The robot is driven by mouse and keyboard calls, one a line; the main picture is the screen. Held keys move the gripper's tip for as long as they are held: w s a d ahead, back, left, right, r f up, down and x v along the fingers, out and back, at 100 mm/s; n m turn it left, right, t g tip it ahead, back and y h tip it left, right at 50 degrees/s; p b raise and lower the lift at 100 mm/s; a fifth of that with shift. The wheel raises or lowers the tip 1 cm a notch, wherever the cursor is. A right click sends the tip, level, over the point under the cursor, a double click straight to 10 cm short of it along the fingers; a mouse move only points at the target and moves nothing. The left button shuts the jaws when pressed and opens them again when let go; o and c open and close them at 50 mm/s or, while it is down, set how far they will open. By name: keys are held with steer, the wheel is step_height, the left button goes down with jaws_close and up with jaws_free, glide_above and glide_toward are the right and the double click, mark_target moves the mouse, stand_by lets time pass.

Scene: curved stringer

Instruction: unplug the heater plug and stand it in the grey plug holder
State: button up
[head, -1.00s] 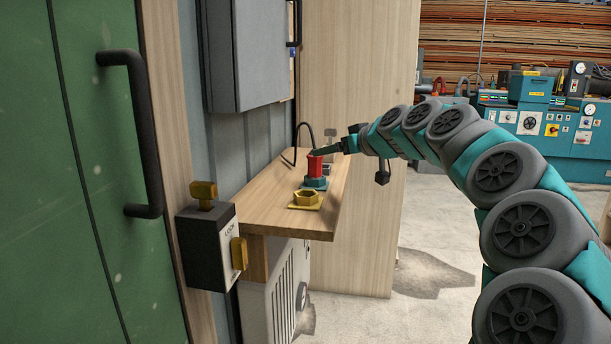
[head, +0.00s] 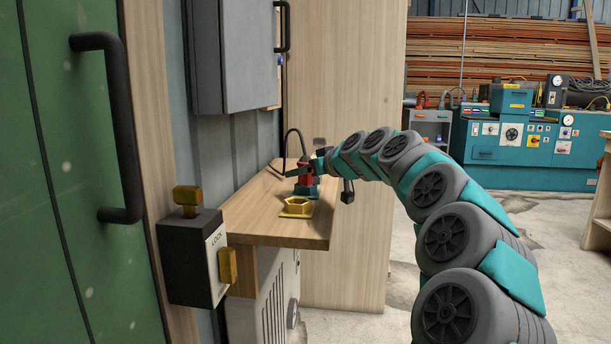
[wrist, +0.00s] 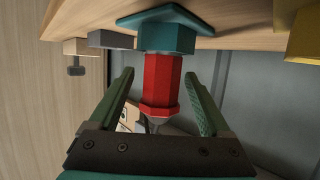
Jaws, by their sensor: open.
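The red heater plug (head: 306,180) stands upright in a teal hexagonal socket (head: 305,190) on the wooden shelf. The wrist view, which is upside down, shows the plug (wrist: 162,80) still seated in the teal socket (wrist: 166,38), with its cord end toward my gripper. My gripper (head: 301,169) is open, with one green finger on each side of the plug; in the wrist view my gripper (wrist: 158,82) shows gaps between fingers and plug. A grey block (wrist: 112,40) sits on the shelf beside the socket; I cannot tell for sure that it is the plug holder.
A yellow hexagonal socket (head: 296,206) stands on the shelf nearer the head camera. A black lock box (head: 190,255) with yellow knobs and a green door (head: 75,200) are at left. A grey cabinet (head: 235,55) hangs above the shelf. Open floor lies right.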

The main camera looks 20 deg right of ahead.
steer(key=shift+x, duration=1.25)
jaws_close()
